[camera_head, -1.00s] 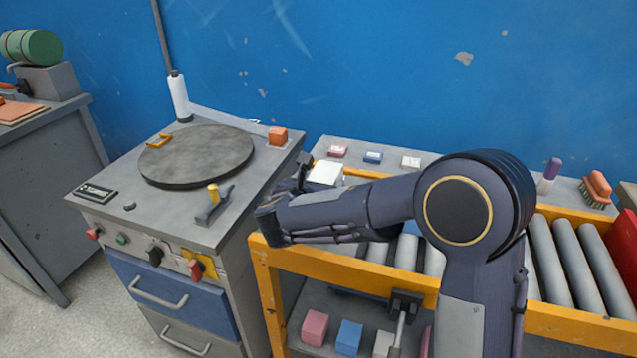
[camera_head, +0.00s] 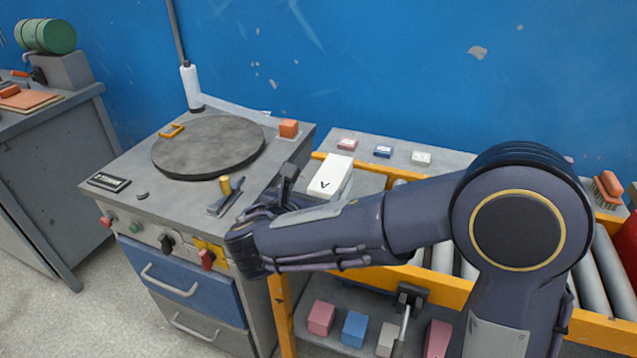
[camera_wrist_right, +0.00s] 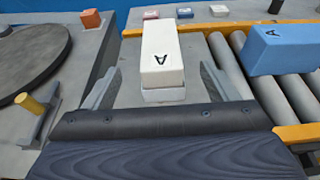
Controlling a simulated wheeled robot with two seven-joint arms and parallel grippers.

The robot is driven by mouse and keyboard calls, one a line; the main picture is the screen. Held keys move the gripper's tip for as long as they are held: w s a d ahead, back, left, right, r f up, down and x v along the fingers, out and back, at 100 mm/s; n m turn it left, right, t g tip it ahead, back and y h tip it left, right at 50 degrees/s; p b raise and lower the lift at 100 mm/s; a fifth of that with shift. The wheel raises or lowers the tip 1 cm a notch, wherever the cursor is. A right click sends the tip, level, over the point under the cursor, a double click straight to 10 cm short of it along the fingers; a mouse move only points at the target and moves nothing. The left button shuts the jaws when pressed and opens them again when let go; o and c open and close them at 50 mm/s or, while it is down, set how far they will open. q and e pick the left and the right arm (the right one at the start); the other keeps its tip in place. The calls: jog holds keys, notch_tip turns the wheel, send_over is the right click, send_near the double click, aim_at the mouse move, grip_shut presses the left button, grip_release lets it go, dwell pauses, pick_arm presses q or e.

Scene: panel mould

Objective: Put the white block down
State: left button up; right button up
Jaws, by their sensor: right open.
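The white block (camera_head: 328,174) has a dark letter on its top. It lies on the grey plate (camera_head: 367,183) at the left end of the roller conveyor; in the right wrist view, the block (camera_wrist_right: 162,48) is straight ahead. My right gripper (camera_head: 284,188) is open just left of and nearer than the block in the head view. Its fingers (camera_wrist_right: 160,88) stand wide apart, with the block's near end between them and gaps on both sides. Part of the gripper is hidden by my wrist. My left gripper is not in view.
A blue block (camera_wrist_right: 285,48) sits on the rollers at right. A workbench with a round dark plate (camera_head: 208,147), an orange block (camera_head: 289,128) and a yellow-topped lever (camera_head: 226,190) stands at left. Several small blocks, including a pink one (camera_head: 321,318), lie on the shelf below.

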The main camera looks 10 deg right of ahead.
jog(key=s+d+f+m+g+y, duration=0.1)
jog(key=s+d+f+m+g, duration=0.1)
jog(key=s+d+m+g, duration=0.1)
jog(key=s+d+f+m+g+y, duration=0.1)
jog(key=s+d+f+m+g, duration=0.1)
jog(key=s+d+m, duration=0.4)
jog(key=s+d+f+m+g+y, duration=0.1)
jog(key=s+d+f+m+g, duration=0.1)
jog(key=s+d+m, duration=0.3)
jog(key=shift+s+d+f+g+y, duration=0.15)
jog(key=shift+s+d+g, duration=0.1)
jog(key=shift+s+g, duration=0.2)
jog(key=shift+s+d+f+g+y, duration=0.15)
jog(key=shift+s+d+g, duration=0.1)
jog(key=shift+s+g, duration=0.15)
jog(key=s+a+m+t+y, duration=0.2)
jog(key=s+a+m+y, duration=0.3)
jog(key=m, duration=1.2)
jog(key=s+y, duration=0.3)
jog(key=s, duration=0.3)
jog(key=shift+s+a+f, duration=0.15)
jog(key=shift+a+f, duration=0.05)
jog(key=shift+f, duration=0.1)
notch_tip(320, 180, up, 15)
jog(key=p, duration=1.5)
